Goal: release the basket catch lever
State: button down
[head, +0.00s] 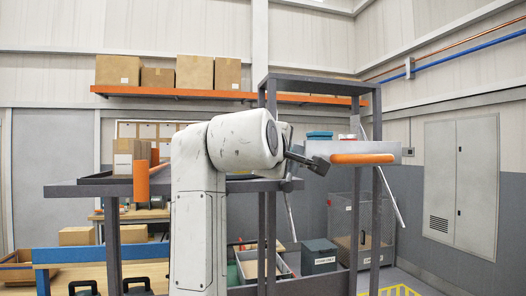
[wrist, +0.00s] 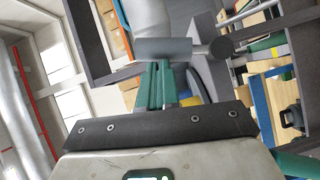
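No part in view can be surely named as the basket catch lever. In the head view, a long orange grip (head: 363,159) lies level across a pale grey plate (head: 407,151) on the shelf frame. The dark end of my gripper (head: 316,164) is just left of this grip; I cannot tell whether they touch. In the wrist view, green finger-like parts of my gripper (wrist: 165,85) reach up from its dark bolted plate. A flat grey bar (wrist: 162,48) crosses at their tips, with a short rod and round knob (wrist: 221,49) to its right. Contact and finger gap are unclear.
A dark metal shelf frame (head: 268,215) surrounds the work area. A thin slanted rod (head: 390,198) hangs right of the frame. Grey bins (head: 319,257) sit below. Floor at far right looks clear.

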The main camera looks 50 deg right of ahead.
jog(key=shift+s+d+r+p, duration=0.15)
jog(key=shift+s+d+p, duration=0.3)
jog(key=shift+d, duration=0.2)
jog(key=shift+s+d, duration=0.1)
jog(key=shift+d, duration=0.05)
jog(key=shift+r, duration=0.1)
